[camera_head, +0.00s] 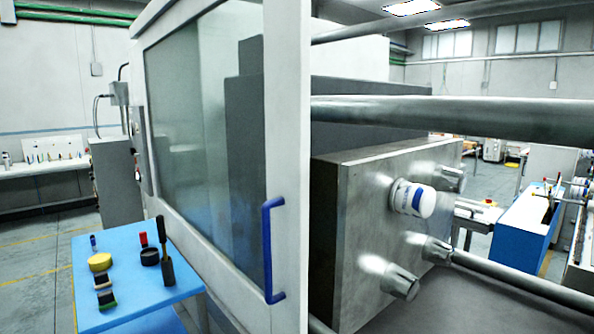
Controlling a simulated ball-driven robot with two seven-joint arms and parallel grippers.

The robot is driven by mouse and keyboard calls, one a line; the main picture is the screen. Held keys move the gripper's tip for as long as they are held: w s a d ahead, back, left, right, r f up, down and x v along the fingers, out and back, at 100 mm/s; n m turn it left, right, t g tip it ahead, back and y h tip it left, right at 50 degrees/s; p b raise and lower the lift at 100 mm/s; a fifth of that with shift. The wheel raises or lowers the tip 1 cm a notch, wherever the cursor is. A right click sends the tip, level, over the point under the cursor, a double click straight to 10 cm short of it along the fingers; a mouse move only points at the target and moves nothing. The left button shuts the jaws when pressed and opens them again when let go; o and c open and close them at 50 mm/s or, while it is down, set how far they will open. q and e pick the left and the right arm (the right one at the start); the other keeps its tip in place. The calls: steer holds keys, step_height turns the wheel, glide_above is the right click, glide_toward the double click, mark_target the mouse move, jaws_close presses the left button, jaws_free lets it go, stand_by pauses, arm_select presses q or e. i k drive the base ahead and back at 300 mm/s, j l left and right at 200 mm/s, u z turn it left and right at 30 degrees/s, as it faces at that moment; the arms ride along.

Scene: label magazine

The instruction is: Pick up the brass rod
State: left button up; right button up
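I cannot make out a brass rod for certain. On the blue table (130,315) at the lower left lie several small objects. A yellow round piece (100,262) lies at the left, with a small blue upright item (93,242) behind it. A red-topped item (144,239) stands behind a black round piece (150,257). A long dark tool (165,255) rises at the right side of the table. Two small dark items (105,290) lie nearer the front. Neither of my grippers is in view.
A large machine with a white-framed glass door (200,130) and blue handle (272,250) stands beside the table. Right of it are a metal block (370,240) with a white-and-blue container (412,198) and thick steel bars (450,113). Floor left of the table is open.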

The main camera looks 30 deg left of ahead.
mark_target(160, 219)
steer(key=u, duration=1.65)
steer(key=i+j+z, duration=0.25)
steer(key=i, duration=0.2)
steer(key=i+j+z, duration=0.25)
steer(key=i, duration=0.2)
steer(key=l, duration=0.1)
